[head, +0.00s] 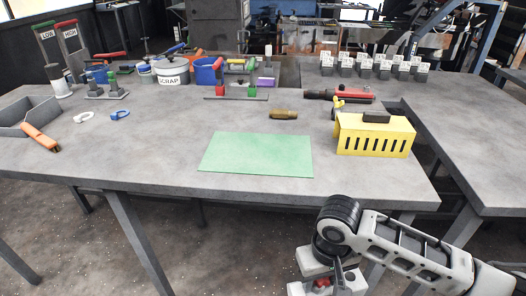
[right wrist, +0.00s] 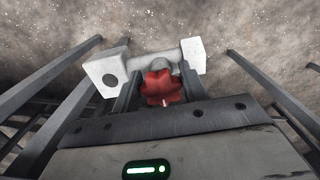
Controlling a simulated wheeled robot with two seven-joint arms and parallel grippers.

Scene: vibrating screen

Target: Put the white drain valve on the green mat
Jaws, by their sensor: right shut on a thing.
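The white drain valve (right wrist: 106,72) has block-shaped ends, a round hole in one end and a red knob (right wrist: 163,88). My right gripper (right wrist: 160,92) is shut on it at the knob. In the head view my right gripper (head: 337,275) is low at the bottom, in front of the table's near edge, with the valve (head: 355,282) partly hidden by it and cut by the frame. The green mat (head: 257,155) lies flat and bare on the table near its front edge, up and left of the gripper. My left gripper is not in view.
A grey tray (head: 27,115), an orange-handled tool (head: 40,137) and a scrap bucket (head: 172,72) are farther left.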

